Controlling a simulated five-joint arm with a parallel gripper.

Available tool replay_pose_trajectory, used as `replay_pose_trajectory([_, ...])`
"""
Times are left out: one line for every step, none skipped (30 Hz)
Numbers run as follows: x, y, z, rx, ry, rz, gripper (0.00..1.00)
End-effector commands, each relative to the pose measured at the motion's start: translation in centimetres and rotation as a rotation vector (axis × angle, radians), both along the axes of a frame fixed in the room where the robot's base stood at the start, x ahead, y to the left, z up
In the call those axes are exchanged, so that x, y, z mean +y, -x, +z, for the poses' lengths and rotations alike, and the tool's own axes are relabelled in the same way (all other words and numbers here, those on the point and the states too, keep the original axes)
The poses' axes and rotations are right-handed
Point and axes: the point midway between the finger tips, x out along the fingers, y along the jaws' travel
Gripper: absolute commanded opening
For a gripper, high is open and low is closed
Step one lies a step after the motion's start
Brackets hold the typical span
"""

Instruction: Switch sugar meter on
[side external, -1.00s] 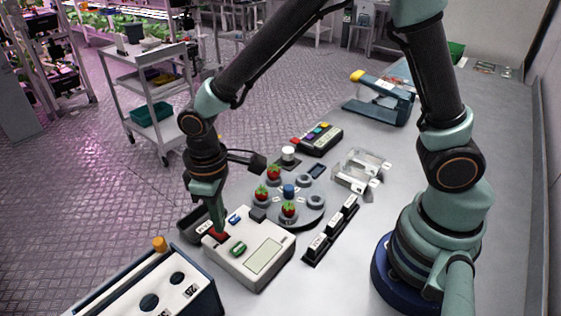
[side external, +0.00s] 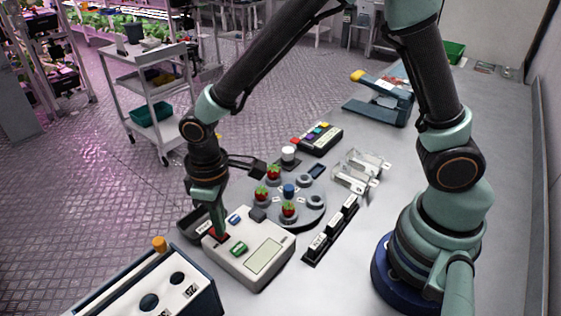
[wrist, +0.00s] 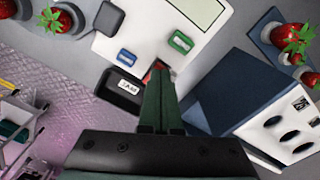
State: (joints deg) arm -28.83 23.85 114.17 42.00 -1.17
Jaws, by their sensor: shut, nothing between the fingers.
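The sugar meter, a white box (side external: 240,262), stands on the bench in the lower middle of the side view, with a pale display (side external: 264,255) that looks blank. Its top carries a green button (side external: 239,249), a blue button (side external: 235,218) and a red switch (side external: 214,238). My gripper (side external: 221,234) is shut and empty, pointing down with its tips at the red switch, which they partly hide. In the wrist view my gripper (wrist: 159,70) covers most of the red switch; the green (wrist: 181,42) and blue (wrist: 126,56) buttons are clear. I cannot tell whether the tips press the switch.
A round rack (side external: 313,213) with several strawberries stands behind the meter. A dark tray (side external: 192,226) lies left of it, and a blue-and-white box with round holes (side external: 165,286) is in front. Black label blocks (side external: 333,229) stand to its right. Free bench lies farther right.

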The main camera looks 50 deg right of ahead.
Motion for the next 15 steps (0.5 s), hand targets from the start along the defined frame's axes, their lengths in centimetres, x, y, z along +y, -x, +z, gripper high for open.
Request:
replay_pose_trajectory([-0.01,0.02,-0.09,0.001,0.0,0.0,0.0])
replay_pose_trajectory([-0.01,0.02,-0.13,0.0,0.0,0.0,0.0])
replay_pose_trajectory([-0.01,0.01,-0.18,0.0,0.0,0.0,0.0])
replay_pose_trajectory([-0.01,0.01,-0.23,0.0,0.0,0.0,0.0])
replay_pose_trajectory([-0.01,0.01,-0.27,0.0,0.0,0.0,0.0])
replay_pose_trajectory([-0.01,0.01,-0.32,0.0,0.0,0.0,0.0])
replay_pose_trajectory([0.0,0.0,-0.36,0.0,0.0,0.0,0.0])
replay_pose_trajectory([0.0,0.0,-0.4,0.0,0.0,0.0,0.0])
replay_pose_trajectory([0.0,0.0,-0.46,0.0,0.0,0.0,0.0])
replay_pose_trajectory([-0.01,0.01,-0.51,0.0,0.0,0.0,0.0])
replay_pose_trajectory([-0.01,0.01,-0.55,0.0,0.0,0.0,0.0])
replay_pose_trajectory([-0.01,0.01,-0.61,0.0,0.0,0.0,0.0])
replay_pose_trajectory([-0.01,0.01,-0.65,0.0,0.0,0.0,0.0])
replay_pose_trajectory([-0.01,0.01,-0.69,0.0,0.0,0.0,0.0])
replay_pose_trajectory([-0.01,0.02,-0.75,0.001,0.0,0.0,0.0])
